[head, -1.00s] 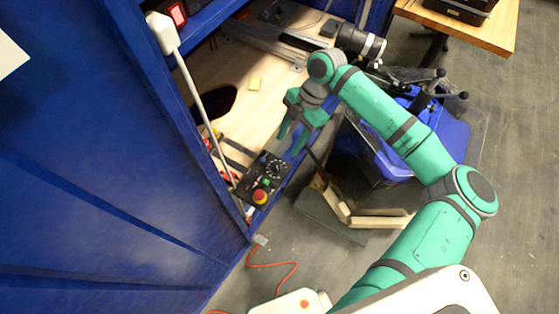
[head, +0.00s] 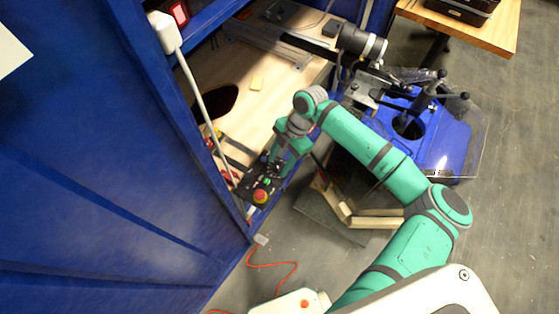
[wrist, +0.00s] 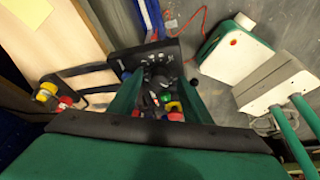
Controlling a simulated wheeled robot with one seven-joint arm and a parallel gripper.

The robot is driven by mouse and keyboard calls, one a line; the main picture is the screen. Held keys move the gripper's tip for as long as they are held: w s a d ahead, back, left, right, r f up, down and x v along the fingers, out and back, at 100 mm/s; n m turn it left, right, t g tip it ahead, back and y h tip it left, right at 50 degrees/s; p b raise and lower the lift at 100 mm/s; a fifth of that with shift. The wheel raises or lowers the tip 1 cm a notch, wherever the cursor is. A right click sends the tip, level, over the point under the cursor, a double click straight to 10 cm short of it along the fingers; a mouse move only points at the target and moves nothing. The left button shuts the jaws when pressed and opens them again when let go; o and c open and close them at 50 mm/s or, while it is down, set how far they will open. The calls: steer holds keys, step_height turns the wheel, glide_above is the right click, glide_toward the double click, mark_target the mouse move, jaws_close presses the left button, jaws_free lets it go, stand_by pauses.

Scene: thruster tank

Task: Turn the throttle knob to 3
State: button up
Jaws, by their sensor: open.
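The black control panel (head: 253,188) sits on the front edge of the wooden bench. It carries a red mushroom button (head: 261,196) on a yellow collar and a green button. The black throttle knob (wrist: 160,78) shows on the panel in the wrist view, between my fingers; its pointer and number are too small to read. My gripper (head: 276,160) is open and hangs over the far part of the panel. In the wrist view my gripper's fingers (wrist: 160,86) stand either side of the knob; I cannot tell whether they touch it. In the head view the gripper hides the knob.
The blue cabinet wall (head: 150,170) stands close on the left, with a white pole (head: 200,100) beside the panel. A blue tub (head: 440,140) and wooden pieces (head: 345,210) are right of the bench. An orange cable (head: 275,264) lies on the floor.

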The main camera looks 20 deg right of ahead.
steer(key=c, duration=1)
